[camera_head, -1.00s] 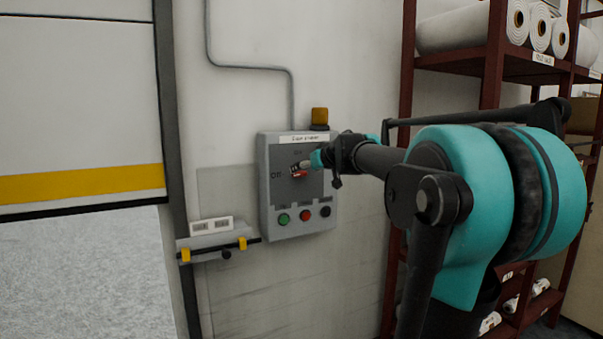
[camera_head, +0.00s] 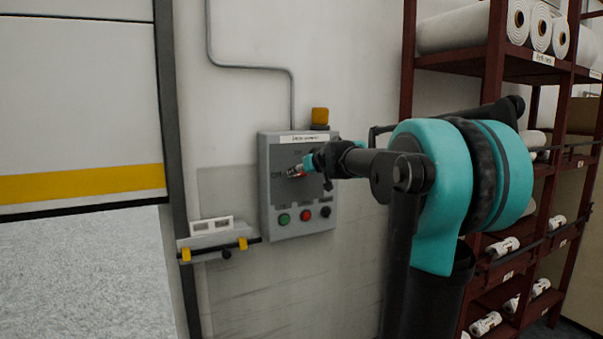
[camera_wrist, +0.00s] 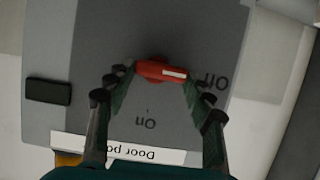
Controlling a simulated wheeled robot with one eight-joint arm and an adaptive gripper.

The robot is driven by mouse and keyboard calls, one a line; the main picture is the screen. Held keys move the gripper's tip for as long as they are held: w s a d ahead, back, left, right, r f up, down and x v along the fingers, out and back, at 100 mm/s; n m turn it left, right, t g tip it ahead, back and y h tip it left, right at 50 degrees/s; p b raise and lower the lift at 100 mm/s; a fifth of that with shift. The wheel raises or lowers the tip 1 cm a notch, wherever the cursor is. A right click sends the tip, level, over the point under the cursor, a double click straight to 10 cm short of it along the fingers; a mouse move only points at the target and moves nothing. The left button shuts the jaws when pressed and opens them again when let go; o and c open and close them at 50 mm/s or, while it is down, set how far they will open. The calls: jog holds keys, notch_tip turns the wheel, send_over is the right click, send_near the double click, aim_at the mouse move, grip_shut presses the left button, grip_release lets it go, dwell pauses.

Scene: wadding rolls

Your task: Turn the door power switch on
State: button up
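The door power switch is a red handle with a white mark (camera_wrist: 160,71) on a dark plate on the grey control box (camera_head: 265,215). In the wrist view, which shows the panel upside down, its white-marked end points toward the "Off" label (camera_wrist: 216,81). The "On" label (camera_wrist: 145,122) is at another side of the handle. My gripper (camera_head: 294,172) is at the switch in the head view and partly covers it. In the wrist view its two fingers are spread, with one tip near each end of the handle (camera_wrist: 159,74). I cannot tell whether they touch it.
Green (camera_head: 284,218), red (camera_head: 305,215) and black (camera_head: 325,212) buttons sit below the switch. A yellow lamp (camera_head: 320,115) tops the box. A door with a yellow stripe (camera_head: 80,183) is at left. A rack (camera_head: 497,45) with white rolls stands at right.

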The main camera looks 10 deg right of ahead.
jog(key=c, duration=0.4)
jog(key=shift+o, duration=0.2)
jog(key=m+y, duration=0.2)
jog(key=m, duration=0.2)
jog(key=d+m+y, duration=0.1)
jog(key=m+y, duration=0.2)
jog(key=m, duration=0.2)
jog(key=d+f+m+t+y, duration=0.1)
jog(key=m+y, duration=0.1)
jog(key=m, duration=0.2)
jog(key=shift+w, duration=0.3)
jog(key=shift+m, duration=0.3)
dwell(0.4)
jog(key=o, duration=1.1)
